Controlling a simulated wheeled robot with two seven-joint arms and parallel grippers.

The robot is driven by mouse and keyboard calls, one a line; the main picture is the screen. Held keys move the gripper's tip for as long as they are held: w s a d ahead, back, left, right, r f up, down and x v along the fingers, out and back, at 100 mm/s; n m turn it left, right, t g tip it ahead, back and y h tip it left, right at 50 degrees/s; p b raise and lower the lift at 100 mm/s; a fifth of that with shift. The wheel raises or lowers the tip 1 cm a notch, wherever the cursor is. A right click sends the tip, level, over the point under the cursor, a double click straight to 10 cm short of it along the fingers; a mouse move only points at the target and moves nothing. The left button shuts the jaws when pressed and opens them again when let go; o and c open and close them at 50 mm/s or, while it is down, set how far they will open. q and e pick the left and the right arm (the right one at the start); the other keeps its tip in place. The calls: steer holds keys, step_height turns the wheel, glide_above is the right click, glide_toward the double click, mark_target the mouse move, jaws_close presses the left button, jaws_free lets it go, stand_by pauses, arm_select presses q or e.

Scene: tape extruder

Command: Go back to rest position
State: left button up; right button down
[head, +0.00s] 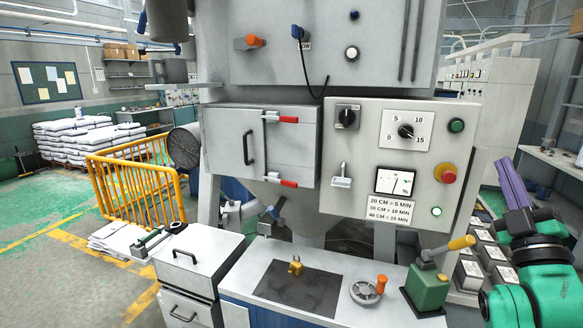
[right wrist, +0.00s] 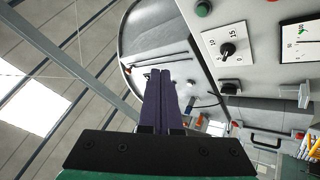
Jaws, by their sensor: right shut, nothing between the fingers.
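My right gripper (head: 512,182) is at the right side of the head view, with its purple fingers pointing up, to the right of the machine's control panel (head: 366,212). In the right wrist view its purple fingers (right wrist: 164,85) lie side by side, shut and empty. The panel's dial (right wrist: 227,50) and display (right wrist: 297,38) show at the upper right of that view, apart from the fingers. My left gripper is not in the head view.
A work surface (head: 225,278) holds a brass-colored padlock-like part (head: 296,266), a handwheel (head: 366,291) and a green lever box (head: 427,288). A yellow railing (head: 133,188) stands at the left. Green floor (head: 45,215) is open at the left.

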steer(key=a+f+m+g+y, duration=0.15)
steer(key=a+f+g, duration=0.35)
steer(key=f, duration=1)
steer(key=a+f+m+g+y, duration=0.1)
steer(key=a+f+m+g, duration=0.2)
steer(key=f+g, duration=0.8)
steer(key=s+a+f+m+g+y, duration=0.1)
steer(key=s+a+f+m+g, duration=0.2)
steer(key=s+f, duration=0.7)
steer(key=s+a+f+m+g, duration=0.1)
steer(key=s+a+f+g, duration=0.25)
steer(key=s+f, duration=0.6)
step_height(320, 180, down, 24)
steer(key=s+r, duration=0.1)
steer(key=s, duration=0.1)
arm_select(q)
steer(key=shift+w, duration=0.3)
arm_select(e)
steer(key=s+d+f+g, duration=0.2)
steer(key=s+f, duration=1.3)
steer(key=s, duration=0.1)
steer(key=shift+s+d+f+n, duration=0.15)
steer(key=shift+s+f+n, duration=0.1)
steer(key=shift+s+n, duration=0.2)
